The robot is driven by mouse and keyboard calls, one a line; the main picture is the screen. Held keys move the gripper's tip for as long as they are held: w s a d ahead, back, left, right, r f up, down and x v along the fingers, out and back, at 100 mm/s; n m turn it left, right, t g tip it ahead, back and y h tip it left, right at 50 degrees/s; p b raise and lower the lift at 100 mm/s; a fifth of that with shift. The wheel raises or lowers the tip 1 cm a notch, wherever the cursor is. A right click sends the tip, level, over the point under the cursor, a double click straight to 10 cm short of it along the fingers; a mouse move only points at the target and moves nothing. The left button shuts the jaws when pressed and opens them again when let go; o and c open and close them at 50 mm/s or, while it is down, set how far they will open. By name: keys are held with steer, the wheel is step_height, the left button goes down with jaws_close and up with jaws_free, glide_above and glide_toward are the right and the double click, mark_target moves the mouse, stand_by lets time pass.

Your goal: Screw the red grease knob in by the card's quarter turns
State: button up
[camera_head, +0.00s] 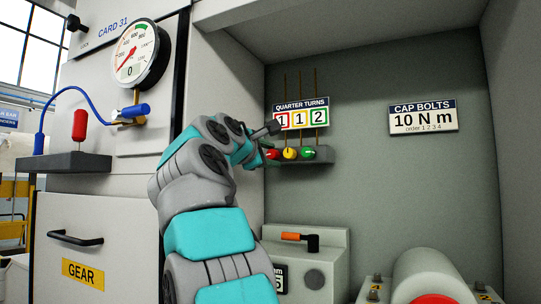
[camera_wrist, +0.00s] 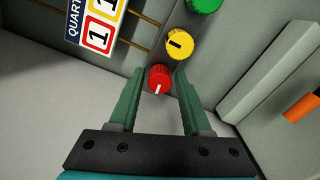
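The red grease knob (camera_head: 271,154) is leftmost on a small ledge below the card, beside my gripper. In the wrist view the red knob (camera_wrist: 158,80) shows a white mark and lies between my fingertips. My gripper (camera_wrist: 158,76) is open, with a visible gap on each side of the knob. The yellow knob (camera_head: 290,153) and green knob (camera_head: 308,153) sit to the right of the red one.
A thin rod stands behind each knob. A grey box with an orange-handled lever (camera_head: 301,238) is below. A cap bolts sign (camera_head: 423,117) hangs right on the back wall. A gauge (camera_head: 137,54) and blue hose (camera_head: 75,92) are on the left panel. The recess is walled on its sides.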

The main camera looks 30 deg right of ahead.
jaws_close()
stand_by(0.3)
steer(key=shift+s+r+p, duration=0.15)
steer(key=shift+r+p, duration=0.25)
steer(key=shift+p, duration=0.15)
steer(key=shift+m+p, duration=0.35)
steer(key=shift+m, duration=0.15)
steer(key=shift+f, duration=0.1)
steer(key=shift+f, duration=0.2)
steer(key=shift+o, duration=1.4)
jaws_free()
steer(key=shift+a, duration=0.1)
